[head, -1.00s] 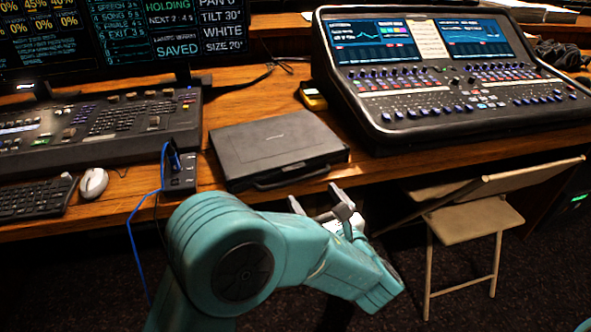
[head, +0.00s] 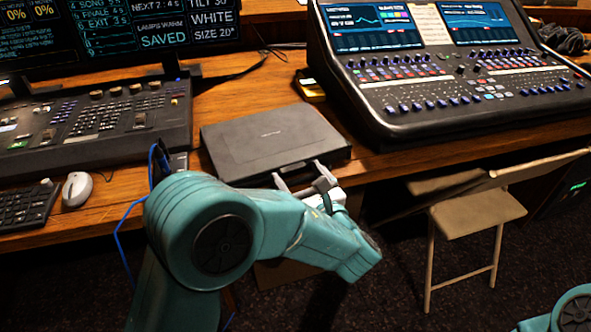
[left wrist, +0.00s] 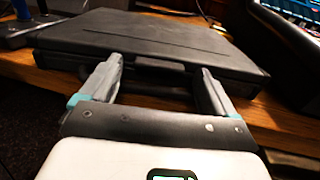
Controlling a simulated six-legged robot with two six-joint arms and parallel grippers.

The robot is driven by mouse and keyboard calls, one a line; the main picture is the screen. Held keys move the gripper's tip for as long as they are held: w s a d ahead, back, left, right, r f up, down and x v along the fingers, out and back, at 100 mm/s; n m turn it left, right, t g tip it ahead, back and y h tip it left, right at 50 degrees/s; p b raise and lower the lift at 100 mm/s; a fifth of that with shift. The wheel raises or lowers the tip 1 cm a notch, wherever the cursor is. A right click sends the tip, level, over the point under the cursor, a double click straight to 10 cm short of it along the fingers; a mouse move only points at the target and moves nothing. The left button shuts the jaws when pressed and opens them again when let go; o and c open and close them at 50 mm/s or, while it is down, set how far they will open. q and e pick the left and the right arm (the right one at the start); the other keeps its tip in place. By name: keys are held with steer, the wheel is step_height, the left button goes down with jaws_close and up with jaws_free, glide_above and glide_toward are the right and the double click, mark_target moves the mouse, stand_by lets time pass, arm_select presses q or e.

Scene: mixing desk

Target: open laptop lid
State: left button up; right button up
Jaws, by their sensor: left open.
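The closed black laptop (head: 265,138) lies flat on the wooden desk, with a carry handle on its front edge. It also fills the upper part of the left wrist view (left wrist: 150,42). My left gripper (head: 298,172) is at the laptop's front edge, fingers pointing toward it. In the left wrist view the two fingers (left wrist: 158,75) are apart, one on each side of the handle (left wrist: 160,66). I cannot tell whether the fingertips touch the laptop. My right gripper does not show; only a piece of my right arm shows at the lower right.
A mixing console (head: 445,75) stands right of the laptop, and a lighting desk (head: 90,125) with a mouse (head: 77,189) stands left. A small yellow-edged box (head: 311,86) lies behind the laptop. A folding chair (head: 475,215) stands in front at right. A blue cable hangs over the desk edge.

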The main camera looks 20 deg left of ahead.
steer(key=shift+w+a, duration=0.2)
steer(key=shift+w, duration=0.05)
